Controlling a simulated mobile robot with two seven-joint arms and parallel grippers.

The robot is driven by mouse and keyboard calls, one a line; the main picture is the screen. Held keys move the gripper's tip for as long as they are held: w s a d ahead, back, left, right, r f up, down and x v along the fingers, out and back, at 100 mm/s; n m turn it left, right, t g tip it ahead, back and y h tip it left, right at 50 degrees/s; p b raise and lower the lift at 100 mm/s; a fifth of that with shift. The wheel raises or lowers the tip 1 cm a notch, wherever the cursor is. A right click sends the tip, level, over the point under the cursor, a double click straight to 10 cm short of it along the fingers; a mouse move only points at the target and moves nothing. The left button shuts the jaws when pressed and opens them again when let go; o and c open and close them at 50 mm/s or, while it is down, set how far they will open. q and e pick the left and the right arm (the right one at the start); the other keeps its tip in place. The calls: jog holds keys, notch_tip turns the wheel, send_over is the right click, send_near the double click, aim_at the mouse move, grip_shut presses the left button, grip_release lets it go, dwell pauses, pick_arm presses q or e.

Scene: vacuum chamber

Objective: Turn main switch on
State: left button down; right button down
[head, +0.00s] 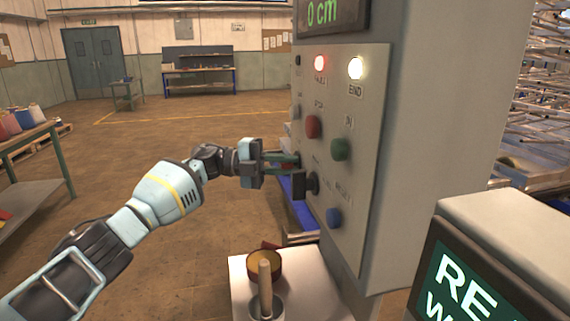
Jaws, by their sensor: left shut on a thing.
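The grey control panel (345,130) stands right of centre in the head view, seen at a steep angle. My left gripper (294,163) reaches it from the left, at its left edge. Its two greenish fingers are shut on a small switch there, apparently the main switch, mostly hidden between the fingertips. A black selector knob (311,184) is just below and right of the fingertips. The switch's exact turn position cannot be seen. My right gripper is not in view.
Nearby on the panel are a red button (313,127), a green button (340,149) and a blue button (333,217). The red lamp (319,63) and white lamp (355,68) are lit. A pale stand (241,290) holds round containers below.

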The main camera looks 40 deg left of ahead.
aim_at(279, 164)
pick_arm(q)
jog(key=shift+w+a+m, duration=0.1)
jog(key=shift+a+m, duration=0.1)
jog(key=shift+m, duration=0.1)
dwell(0.4)
jog(key=c, duration=1.6)
grip_release()
jog(key=shift+o, duration=1)
jog(key=shift+w, duration=0.1)
jog(key=shift+f, duration=0.1)
jog(key=shift+s+a, duration=0.25)
jog(key=shift+a, duration=0.25)
jog(key=b+v, duration=0.1)
jog(key=v, duration=0.5)
jog(key=shift+s+a, duration=0.15)
jog(key=shift+a, duration=0.15)
